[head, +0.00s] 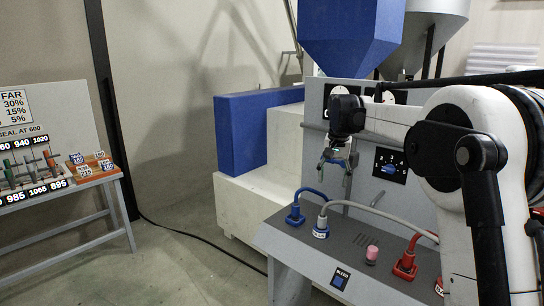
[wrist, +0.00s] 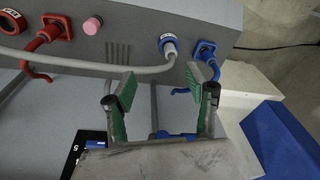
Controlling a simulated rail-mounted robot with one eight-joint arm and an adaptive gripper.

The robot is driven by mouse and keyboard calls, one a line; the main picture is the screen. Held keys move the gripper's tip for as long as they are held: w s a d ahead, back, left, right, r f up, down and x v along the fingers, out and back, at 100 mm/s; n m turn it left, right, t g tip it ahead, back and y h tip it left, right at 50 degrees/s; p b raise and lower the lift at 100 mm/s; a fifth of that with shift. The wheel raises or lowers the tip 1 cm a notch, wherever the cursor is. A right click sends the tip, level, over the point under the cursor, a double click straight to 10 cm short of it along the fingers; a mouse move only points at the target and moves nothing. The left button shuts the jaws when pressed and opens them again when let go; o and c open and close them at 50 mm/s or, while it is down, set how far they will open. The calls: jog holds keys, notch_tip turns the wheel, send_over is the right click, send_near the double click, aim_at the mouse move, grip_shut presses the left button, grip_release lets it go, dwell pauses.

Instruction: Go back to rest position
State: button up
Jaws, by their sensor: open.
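My gripper (head: 338,165) hangs in front of the grey machine panel (head: 442,235), above the sloped console. In the wrist view my gripper (wrist: 163,92) shows two green-padded fingers spread apart with nothing between them. Beyond the fingers lie a blue plug (wrist: 205,50) and a grey cable with a white-and-blue connector (wrist: 168,45). In the head view the blue plug (head: 295,214) and the connector (head: 321,228) sit on the console below my gripper, apart from it.
The console (head: 347,267) also carries a pink knob (head: 372,253) and a red plug (head: 405,265). A blue rotary switch (head: 389,169) is on the panel. A blue hopper (head: 350,35) is above. A rack with number labels (head: 60,185) stands left, with open floor between.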

jog(key=s+r+n+t, duration=0.1)
jog(key=s+r, duration=0.2)
jog(key=s, duration=0.9)
jog(key=s+r+n+t, duration=0.1)
jog(key=s+r+t, duration=0.15)
jog(key=s, duration=0.85)
jog(key=s+f+n+t, duration=0.1)
jog(key=s+f, duration=0.4)
jog(key=s, duration=0.6)
jog(key=s+f+n+t, duration=0.1)
jog(key=s+f, duration=0.4)
jog(key=s, duration=0.6)
jog(key=shift+s+f, duration=0.3)
jog(key=shift+f, duration=0.05)
